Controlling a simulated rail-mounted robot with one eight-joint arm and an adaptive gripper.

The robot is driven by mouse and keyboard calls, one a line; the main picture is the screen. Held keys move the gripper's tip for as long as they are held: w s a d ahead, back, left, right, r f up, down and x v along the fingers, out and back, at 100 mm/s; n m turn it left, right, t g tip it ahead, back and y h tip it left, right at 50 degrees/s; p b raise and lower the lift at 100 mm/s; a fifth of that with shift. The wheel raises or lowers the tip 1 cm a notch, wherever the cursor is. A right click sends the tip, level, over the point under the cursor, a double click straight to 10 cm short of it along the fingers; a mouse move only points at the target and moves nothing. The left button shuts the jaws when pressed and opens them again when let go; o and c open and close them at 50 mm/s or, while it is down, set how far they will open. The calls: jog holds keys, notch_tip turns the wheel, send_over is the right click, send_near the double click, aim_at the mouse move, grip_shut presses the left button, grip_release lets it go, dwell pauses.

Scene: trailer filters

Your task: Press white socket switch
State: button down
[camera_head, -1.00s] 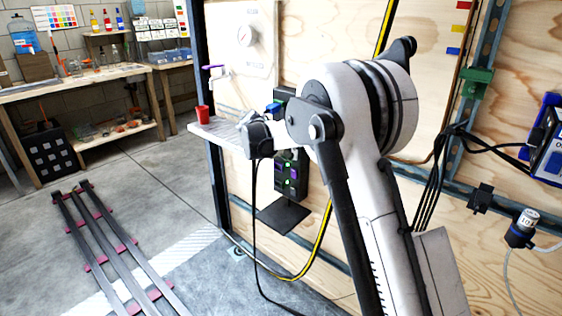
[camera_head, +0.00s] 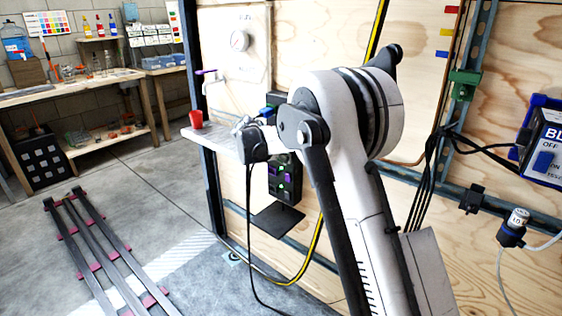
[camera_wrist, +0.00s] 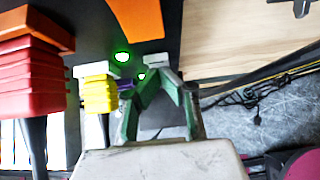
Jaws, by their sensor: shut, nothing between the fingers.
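A black socket panel (camera_head: 284,186) with small lit parts is on the wooden wall behind my wrist. In the wrist view its dark face (camera_wrist: 90,35) carries a red plug-like block (camera_wrist: 38,80), a yellow one (camera_wrist: 99,93) and green lights (camera_wrist: 121,57). A small white piece (camera_wrist: 157,61) on the panel lies just beyond my fingertips; I cannot tell for sure that it is the white socket switch, or whether the tips touch it. My gripper (camera_wrist: 160,77) is shut and empty, pointing at the panel. In the head view my wrist hides the fingers.
A light shelf (camera_head: 212,141) with a red cup (camera_head: 196,119) juts out left of the panel. A black plate (camera_head: 277,220) juts out below the panel. A yellow-black cable (camera_head: 310,250) and black cables hang nearby. Metal rails (camera_head: 105,250) lie on the floor at left.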

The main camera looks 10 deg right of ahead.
jog(key=shift+r, duration=0.2)
jog(key=shift+r+p, duration=0.45)
jog(key=shift+r, duration=0.2)
jog(key=s+a+f+p+v, duration=0.1)
jog(key=p+v, duration=0.2)
jog(key=v, duration=1)
jog(key=shift+f, duration=0.25)
